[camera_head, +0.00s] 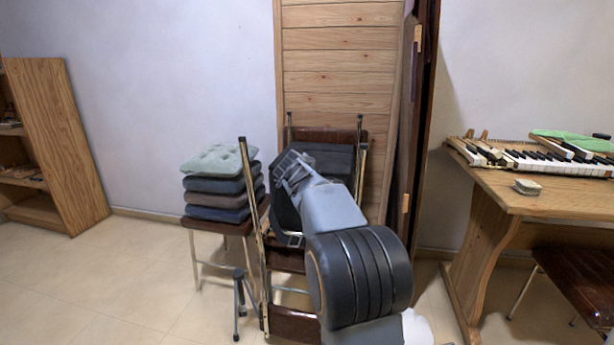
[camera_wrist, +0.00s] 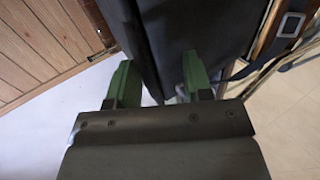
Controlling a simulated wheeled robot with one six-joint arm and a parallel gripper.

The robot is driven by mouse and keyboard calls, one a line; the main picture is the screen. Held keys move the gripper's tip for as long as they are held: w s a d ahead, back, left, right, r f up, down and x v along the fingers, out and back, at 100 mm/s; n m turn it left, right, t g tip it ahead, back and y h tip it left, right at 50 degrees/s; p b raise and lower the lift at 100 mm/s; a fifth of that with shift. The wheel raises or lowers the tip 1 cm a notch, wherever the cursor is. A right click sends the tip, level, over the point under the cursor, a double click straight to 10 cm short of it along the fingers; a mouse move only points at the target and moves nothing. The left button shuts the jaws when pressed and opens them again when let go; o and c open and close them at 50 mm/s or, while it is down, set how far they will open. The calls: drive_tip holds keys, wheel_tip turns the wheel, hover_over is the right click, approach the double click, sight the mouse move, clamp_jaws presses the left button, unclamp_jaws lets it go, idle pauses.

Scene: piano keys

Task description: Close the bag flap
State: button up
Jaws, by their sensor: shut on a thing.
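The black bag (camera_head: 334,158) sits on a chair in the middle of the head view, partly hidden behind my arm. In the wrist view the bag's dark body (camera_wrist: 200,30) fills the upper middle. A narrower dark panel that looks like the bag flap (camera_wrist: 130,28) stands beside it, with a thin gap between the two. My gripper (camera_wrist: 160,78) has green fingers, one on each side of dark material, and is shut on what looks like the flap's edge. In the head view my gripper (camera_head: 289,172) is against the bag's left side. The exact contact is hidden.
A chair with stacked cushions (camera_head: 222,180) stands left of the bag. Folded metal-framed chairs (camera_head: 290,258) surround it, with a wooden panel (camera_head: 340,60) behind. A wooden desk (camera_head: 500,195) with a keyboard (camera_head: 545,160) is at right. The floor at left is clear.

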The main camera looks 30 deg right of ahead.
drive_tip(key=shift+s+d+f, duration=0.1)
drive_tip(key=shift+f, duration=0.25)
drive_tip(key=p+v, duration=0.3)
drive_tip(key=v, duration=1.1)
drive_tip(key=shift+r, duration=0.35)
